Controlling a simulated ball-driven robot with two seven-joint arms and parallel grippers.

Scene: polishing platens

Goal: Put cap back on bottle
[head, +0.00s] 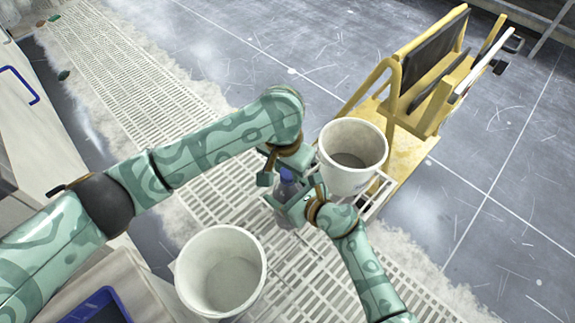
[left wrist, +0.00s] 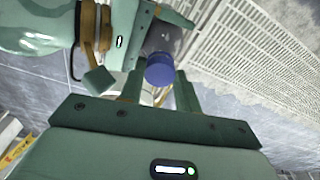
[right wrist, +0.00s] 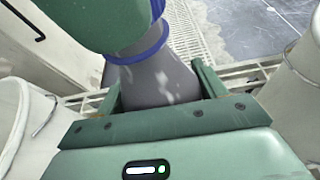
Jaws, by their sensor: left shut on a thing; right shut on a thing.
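The bottle is grey and seems upright; its body (right wrist: 158,82) fills the right wrist view between the fingers of my right gripper (right wrist: 155,90), which is shut on it. In the head view my right gripper (head: 290,207) is low around the bottle. The blue cap (left wrist: 160,69) is between the fingertips of my left gripper (left wrist: 158,88), which is shut on it. In the head view the cap (head: 287,174) shows between the two grippers, directly over the bottle. A blue rim (right wrist: 150,47) shows at the bottle's top; my left gripper hides the rest, so I cannot tell whether the cap touches the neck.
One white bucket (head: 353,130) stands just right of the grippers, close to my right wrist. Another white bucket (head: 190,262) stands at the lower left. A yellow wheeled frame (head: 408,140) is behind at the right. A pale grated strip (head: 150,75) crosses the dark floor.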

